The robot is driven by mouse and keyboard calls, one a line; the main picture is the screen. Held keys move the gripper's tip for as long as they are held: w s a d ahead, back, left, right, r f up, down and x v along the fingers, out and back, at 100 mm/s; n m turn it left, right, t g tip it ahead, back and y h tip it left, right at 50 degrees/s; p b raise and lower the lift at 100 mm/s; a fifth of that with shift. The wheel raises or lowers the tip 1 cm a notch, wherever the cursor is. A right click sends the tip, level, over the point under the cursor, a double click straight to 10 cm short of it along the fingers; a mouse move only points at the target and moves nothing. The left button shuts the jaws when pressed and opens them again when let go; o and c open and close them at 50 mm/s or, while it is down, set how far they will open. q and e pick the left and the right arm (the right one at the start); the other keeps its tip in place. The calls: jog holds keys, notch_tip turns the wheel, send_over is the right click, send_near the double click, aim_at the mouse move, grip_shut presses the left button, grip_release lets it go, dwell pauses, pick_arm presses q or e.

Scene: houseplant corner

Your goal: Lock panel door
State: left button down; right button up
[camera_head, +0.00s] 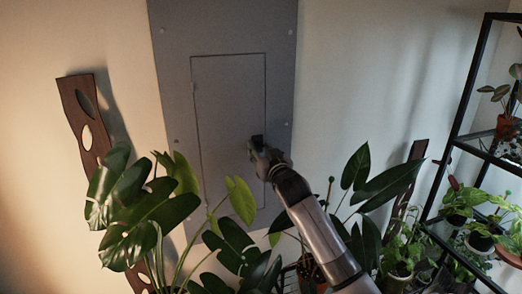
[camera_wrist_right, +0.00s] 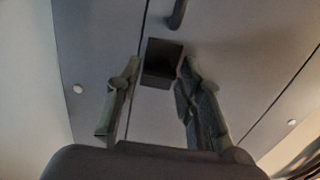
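The grey panel (camera_head: 175,60) is mounted on the wall in the head view, and its door (camera_head: 228,100) lies flush in its frame. A small dark latch block (camera_head: 257,141) sits at the door's right edge; in the right wrist view the dark latch (camera_wrist_right: 162,62) shows just beyond the fingertips. My right gripper (camera_head: 262,156) is at the latch. In the wrist view its two fingers (camera_wrist_right: 159,75) are apart, one on each side of the latch; I cannot tell whether they touch it. My left gripper is not in view.
A large leafy plant (camera_head: 140,215) stands in front of the panel's lower left. More leaves (camera_head: 385,185) rise close to my right arm. A black shelf (camera_head: 463,100) with several potted plants stands at right. A brown wooden board (camera_head: 83,112) is at left.

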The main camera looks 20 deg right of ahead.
jog(key=c, duration=0.7)
jog(key=n, duration=0.3)
jog(key=shift+n, duration=0.4)
jog(key=n, duration=0.3)
jog(key=shift+n, duration=0.4)
jog(key=n, duration=1)
jog(key=shift+n, duration=0.3)
